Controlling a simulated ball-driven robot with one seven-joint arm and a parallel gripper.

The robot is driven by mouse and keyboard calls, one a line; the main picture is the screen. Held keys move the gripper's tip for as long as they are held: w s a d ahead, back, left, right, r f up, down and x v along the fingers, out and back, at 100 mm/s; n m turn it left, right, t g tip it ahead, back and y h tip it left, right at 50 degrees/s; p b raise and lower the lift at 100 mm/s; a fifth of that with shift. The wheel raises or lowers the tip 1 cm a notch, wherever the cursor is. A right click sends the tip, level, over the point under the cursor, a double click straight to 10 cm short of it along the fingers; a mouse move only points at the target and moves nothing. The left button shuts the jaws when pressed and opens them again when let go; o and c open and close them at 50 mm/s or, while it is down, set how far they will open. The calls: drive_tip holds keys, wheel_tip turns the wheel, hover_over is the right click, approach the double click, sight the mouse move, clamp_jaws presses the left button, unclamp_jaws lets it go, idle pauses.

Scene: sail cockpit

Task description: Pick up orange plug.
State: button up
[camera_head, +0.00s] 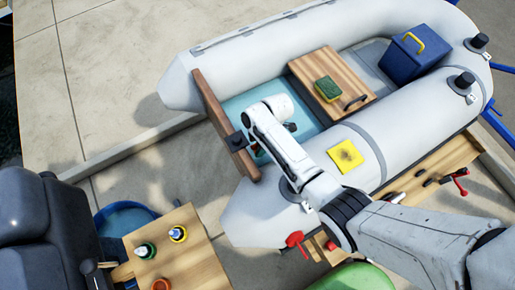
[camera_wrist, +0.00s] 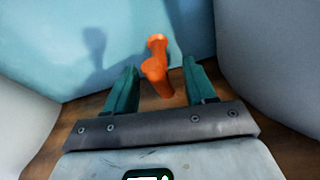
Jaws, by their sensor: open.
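The orange plug (camera_wrist: 157,72) shows in the wrist view, standing up with a flared end. It lies between the two green fingers of my gripper (camera_wrist: 160,68), which are open, with gaps visible on both sides of it. The fingers do not appear to touch it. In the head view my arm reaches over the inflatable boat (camera_head: 225,80), and its end is down inside, near the wooden transom board (camera_head: 222,120). The plug cannot be seen in the head view, where my arm covers that area.
A wooden seat (camera_head: 350,75) bears a green-yellow sponge (camera_head: 327,89). A blue box (camera_head: 408,65) stands beyond it. A yellow patch (camera_head: 345,155) lies on the near tube. Bottles stand on a small wooden table (camera_head: 195,245) at lower left. Pale boat walls enclose the gripper closely.

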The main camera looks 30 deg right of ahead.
drive_tip(key=shift+x, duration=0.8)
drive_tip(key=shift+c, duration=0.2)
clamp_jaws()
